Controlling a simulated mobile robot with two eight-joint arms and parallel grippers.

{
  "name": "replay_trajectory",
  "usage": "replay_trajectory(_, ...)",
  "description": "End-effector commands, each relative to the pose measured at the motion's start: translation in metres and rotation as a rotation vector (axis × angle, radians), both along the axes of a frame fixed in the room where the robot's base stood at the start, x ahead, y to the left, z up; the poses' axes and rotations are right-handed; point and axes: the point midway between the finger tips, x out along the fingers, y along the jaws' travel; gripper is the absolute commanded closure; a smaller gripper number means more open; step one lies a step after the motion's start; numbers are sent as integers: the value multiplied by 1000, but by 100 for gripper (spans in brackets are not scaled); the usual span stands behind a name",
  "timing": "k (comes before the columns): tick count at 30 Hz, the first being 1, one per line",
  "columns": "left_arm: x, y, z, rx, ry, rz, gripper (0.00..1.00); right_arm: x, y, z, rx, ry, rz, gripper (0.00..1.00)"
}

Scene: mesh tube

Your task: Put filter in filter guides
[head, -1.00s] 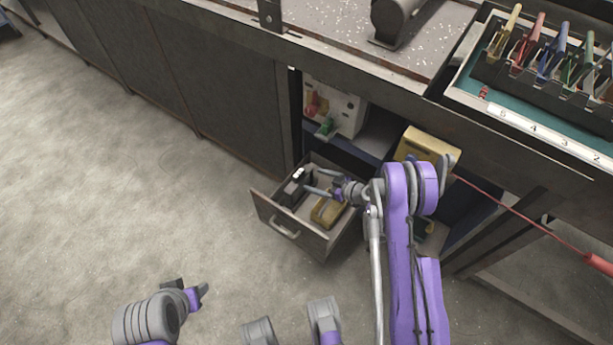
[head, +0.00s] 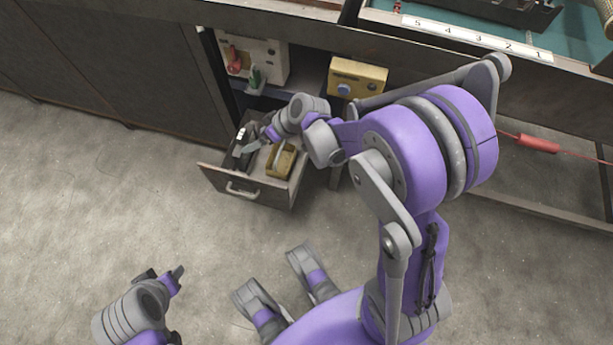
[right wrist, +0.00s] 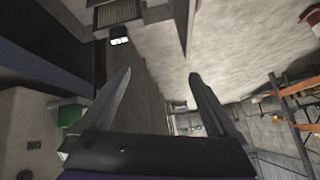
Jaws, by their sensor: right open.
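I cannot pick out the filter or its guides with certainty in either view. The open drawer (head: 222,180) below the bench holds a tan block-like object (head: 281,160) and a dark object with a white spot (head: 240,150). My right gripper (head: 264,148) is over the drawer, between and above these two things. In the right wrist view its two fingers (right wrist: 158,90) are spread apart with nothing between them; a dark part with a white mark (right wrist: 119,38) shows beyond. My left gripper (head: 163,278) is low at the left, away from the bench; its opening is unclear.
The shelf above the drawer holds a white panel box (head: 262,55) with red and green parts, and a yellow box (head: 357,80). The bench edge overhangs them. A red cable connector (head: 538,143) hangs at the right. The floor (head: 90,190) at left is clear.

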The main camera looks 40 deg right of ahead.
Motion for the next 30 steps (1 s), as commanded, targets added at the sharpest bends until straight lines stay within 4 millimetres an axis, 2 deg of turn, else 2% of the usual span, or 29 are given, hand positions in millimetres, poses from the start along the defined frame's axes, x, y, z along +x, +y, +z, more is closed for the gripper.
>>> replay_trajectory(1, 0, 0, 0, 0, 0, 0, 50, -18, 6, 14, -20, 33, -20, 6)
replay_trajectory(3, 0, 0, 0, 0, 0, 0, 50, -42, 10, 28, -47, 78, -58, 6)
replay_trajectory(7, 0, 0, 0, 0, 0, 0, 50, -88, 12, 48, -104, 145, -138, 6)
replay_trajectory(12, 0, 0, 0, 0, 0, 0, 50, -148, 7, 64, -181, 200, -250, 6)
replay_trajectory(16, 0, 0, 0, 0, 0, 0, 50, -184, -1, 68, -227, 215, -326, 6)
replay_trajectory(21, 0, 0, 0, 0, 0, 0, 50, -209, -8, 69, -262, 215, -387, 6)
replay_trajectory(30, 0, 0, 0, 0, 0, 0, 50, -214, -10, 69, -268, 215, -403, 6)
